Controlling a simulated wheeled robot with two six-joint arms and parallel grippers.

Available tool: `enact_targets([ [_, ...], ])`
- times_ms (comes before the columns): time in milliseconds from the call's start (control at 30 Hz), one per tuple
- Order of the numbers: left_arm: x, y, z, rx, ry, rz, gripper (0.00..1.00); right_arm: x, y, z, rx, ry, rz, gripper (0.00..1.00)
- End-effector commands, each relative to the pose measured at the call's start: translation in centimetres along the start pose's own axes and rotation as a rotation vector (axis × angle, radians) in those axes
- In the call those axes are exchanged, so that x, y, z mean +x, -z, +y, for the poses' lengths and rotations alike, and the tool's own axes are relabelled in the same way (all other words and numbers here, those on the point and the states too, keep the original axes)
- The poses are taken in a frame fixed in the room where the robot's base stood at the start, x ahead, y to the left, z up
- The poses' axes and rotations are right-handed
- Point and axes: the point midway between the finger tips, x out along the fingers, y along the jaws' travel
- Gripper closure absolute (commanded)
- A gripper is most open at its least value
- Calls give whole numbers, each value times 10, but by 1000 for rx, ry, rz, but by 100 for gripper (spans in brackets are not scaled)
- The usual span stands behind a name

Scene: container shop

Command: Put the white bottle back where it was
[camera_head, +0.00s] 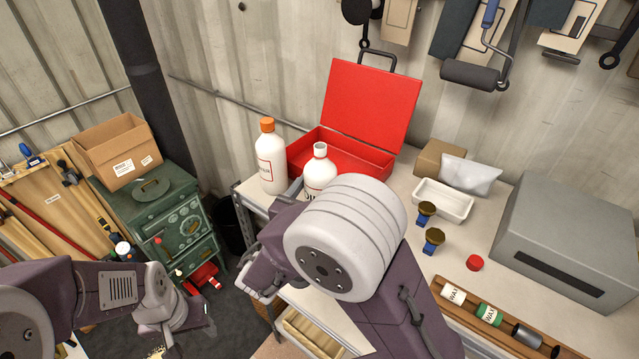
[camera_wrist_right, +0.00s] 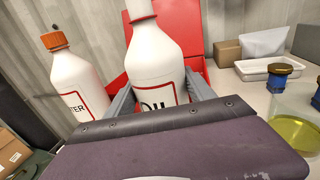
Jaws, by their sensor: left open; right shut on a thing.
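A white bottle (camera_head: 320,174) with a white cap and a red-framed label stands at the front of the red box. In the right wrist view the same bottle (camera_wrist_right: 155,62) shows a label reading in part "OIL". My right gripper (camera_wrist_right: 160,98) is shut on it, with one finger on each side. The bottle looks nearly upright; its base is hidden by my wrist, so I cannot tell whether it touches the bench. A second white bottle (camera_head: 270,162) with an orange cap stands just left of it. My left gripper (camera_head: 190,325) is open and empty, low over the floor at the left.
The open red box (camera_head: 340,155) is behind the bottles on the workbench. A white tray (camera_head: 442,202), brass-topped blue items and a red cap (camera_head: 474,263) lie to the right, near a grey case (camera_head: 565,240). A clear container with yellow liquid (camera_wrist_right: 298,132) is close on the right.

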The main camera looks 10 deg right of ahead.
Motion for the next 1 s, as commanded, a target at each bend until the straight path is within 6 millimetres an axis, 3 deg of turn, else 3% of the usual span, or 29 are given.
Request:
enact_targets([
  [267,4,0,0,0,0,0,52,0,4,0,1,0,-1,100],
  [300,4,0,0,0,0,0,52,0,4,0,1,0,0,32],
  [367,3,0,0,0,0,0,52,0,3,0,0,0,0,16],
  [733,-3,0,0,0,0,0,52,0,-4,0,1,0,0,16],
  [867,9,-1,0,0,0,0,52,-21,2,2,3,-6,-1,16],
  [1000,19,-2,0,0,0,0,52,-54,3,2,3,-9,0,16],
])
